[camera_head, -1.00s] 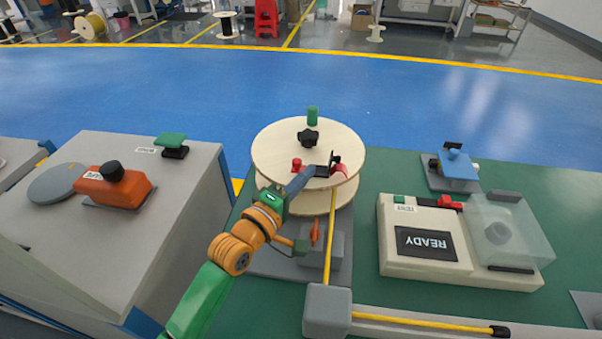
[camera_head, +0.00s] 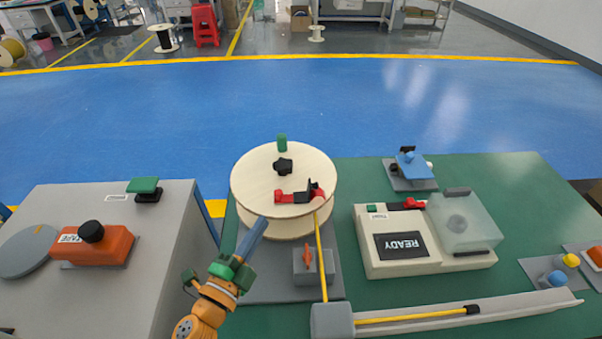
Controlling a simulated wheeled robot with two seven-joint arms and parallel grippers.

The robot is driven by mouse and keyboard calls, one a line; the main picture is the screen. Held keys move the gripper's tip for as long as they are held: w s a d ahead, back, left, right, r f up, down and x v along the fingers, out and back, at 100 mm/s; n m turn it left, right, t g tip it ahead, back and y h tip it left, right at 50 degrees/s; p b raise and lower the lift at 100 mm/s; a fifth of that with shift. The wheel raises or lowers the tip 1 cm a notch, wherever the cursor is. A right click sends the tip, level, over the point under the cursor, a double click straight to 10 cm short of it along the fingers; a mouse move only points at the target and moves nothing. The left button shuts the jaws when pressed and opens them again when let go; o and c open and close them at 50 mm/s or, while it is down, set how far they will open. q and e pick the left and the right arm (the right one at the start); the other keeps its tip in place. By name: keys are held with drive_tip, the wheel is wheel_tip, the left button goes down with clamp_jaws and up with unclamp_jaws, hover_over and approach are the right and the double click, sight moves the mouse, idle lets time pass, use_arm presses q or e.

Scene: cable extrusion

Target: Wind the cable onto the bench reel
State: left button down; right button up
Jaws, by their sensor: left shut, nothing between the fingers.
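The bench reel (camera_head: 255,176) has pale round wooden flanges, a black centre knob (camera_head: 283,165) and an upright green handle (camera_head: 282,143) near its far rim. A red and black clamp (camera_head: 292,196) sits on the near part of its top flange. The yellow cable (camera_head: 322,265) runs from the reel's near right edge down to a grey guide block (camera_head: 331,321) and on along a grey trough to a black end. My left gripper (camera_head: 262,222) is shut and empty, just in front of the reel's near left edge. My right gripper is not in view.
A small grey box with an orange lever (camera_head: 307,258) stands in front of the reel. A machine reading READY (camera_head: 400,246) and a blue tool (camera_head: 410,166) are to the right. An orange TAPE dispenser (camera_head: 95,245) and a green-topped stamp (camera_head: 145,188) stand on the left cabinet.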

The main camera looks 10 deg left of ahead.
sight(277, 197)
use_arm(q)
drive_tip(key=w+d+m, duration=0.1)
drive_tip(key=w, duration=0.1)
drive_tip(key=w+d+m, duration=0.1)
drive_tip(key=w, duration=0.2)
drive_tip(key=w+d+m+p, duration=0.1)
drive_tip(key=w, duration=0.1)
drive_tip(key=shift+w+d+f+m+g+h, duration=0.2)
drive_tip(key=shift+d+f+m+g+h, duration=0.1)
drive_tip(key=shift+d+m+h, duration=0.1)
drive_tip(key=shift+w+d+r, duration=0.15)
drive_tip(key=shift+w+d, duration=0.05)
drive_tip(key=shift+w, duration=0.2)
drive_tip(key=shift+a, duration=0.15)
drive_tip(key=shift+s+a+m+g+h, duration=0.1)
drive_tip(key=shift+a+m+g+h, duration=0.3)
drive_tip(key=shift+a+m+h, duration=0.4)
drive_tip(key=shift+a, duration=0.45)
